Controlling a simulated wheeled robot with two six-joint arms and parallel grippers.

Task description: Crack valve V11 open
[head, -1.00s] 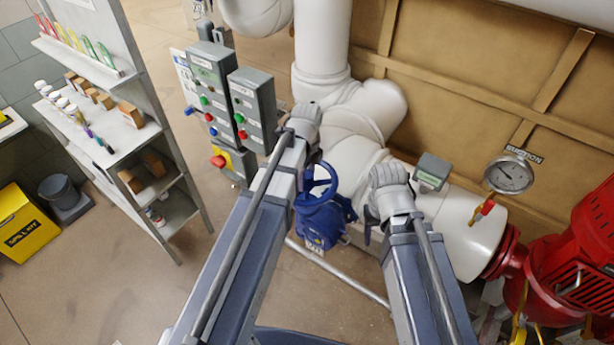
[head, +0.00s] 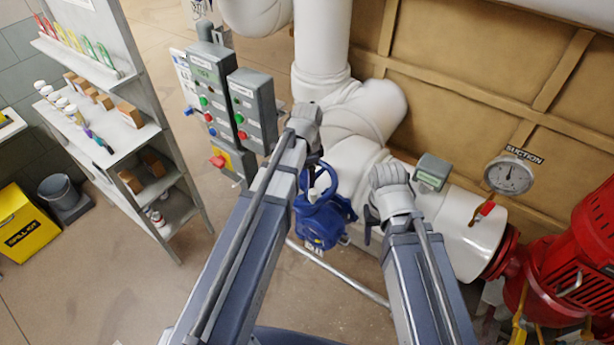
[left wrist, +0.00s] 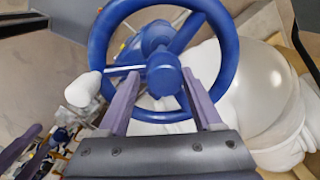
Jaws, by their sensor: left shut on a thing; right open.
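A blue valve (head: 325,225) with a blue handwheel stands low in front of the white pipes in the head view. Its tag is too small to read. In the left wrist view the handwheel (left wrist: 228,40) fills the upper middle, with its hub and a white knob (left wrist: 82,88) on a thin rod. My left gripper (left wrist: 159,74) has its two fingers across the lower rim, beside the hub, shut on the handwheel. In the head view its fingers are hidden behind my arm. My right gripper (head: 370,222) is open and apart, right of the valve, mostly hidden by its wrist.
Grey control boxes (head: 252,110) with buttons stand left of my left arm. White pipes (head: 350,115) run behind the valve. A suction gauge (head: 510,177) and a red pump (head: 575,250) are at the right. A shelf (head: 135,150) stands left, with open floor before it.

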